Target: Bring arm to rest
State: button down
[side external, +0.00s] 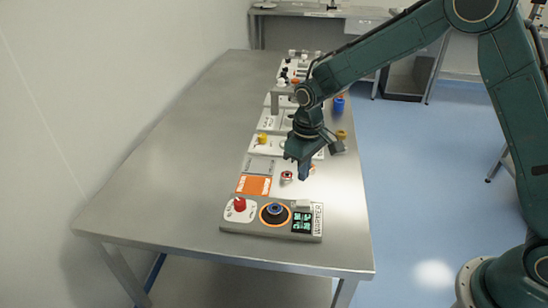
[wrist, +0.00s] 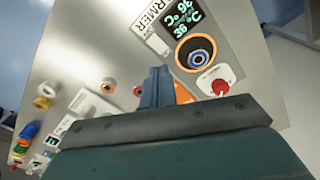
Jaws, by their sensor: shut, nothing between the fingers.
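My gripper (side external: 304,172) is above the steel table, just behind the warmer panel and over the row of small parts. Its fingers are together with nothing between them. In the wrist view the closed fingertips (wrist: 158,78) show at the middle, with the warmer panel beyond and to the right. The warmer panel (side external: 262,232) lies at the near end of the table, with a red button (side external: 240,203), a dark round well (side external: 275,211) and a lit green display (side external: 303,222). The display (wrist: 183,19) also shows in the wrist view.
The steel table (side external: 150,170) is bare on its left half. An orange pad (side external: 254,185) lies behind the panel. White plates with a yellow part (side external: 262,138) stand farther back, partly hidden by my arm. A blue cup (side external: 339,104) is at the right edge.

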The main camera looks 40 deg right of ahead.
jog(key=s+d+r+m+t, duration=0.1)
jog(key=s+d+r, duration=0.1)
jog(key=s+r, duration=0.45)
jog(key=s+d+r+t, duration=0.1)
jog(key=s+d+r, duration=0.25)
jog(key=r, duration=0.55)
jog(key=s+d+r+m+t, duration=0.1)
jog(key=s+r, duration=0.1)
jog(key=s, duration=0.7)
jog(key=s+d+r+m+t, duration=0.1)
jog(key=s+r+t, duration=0.1)
jog(key=s, duration=0.7)
jog(key=shift+s+d+r, duration=0.25)
jog(key=shift+d, duration=0.1)
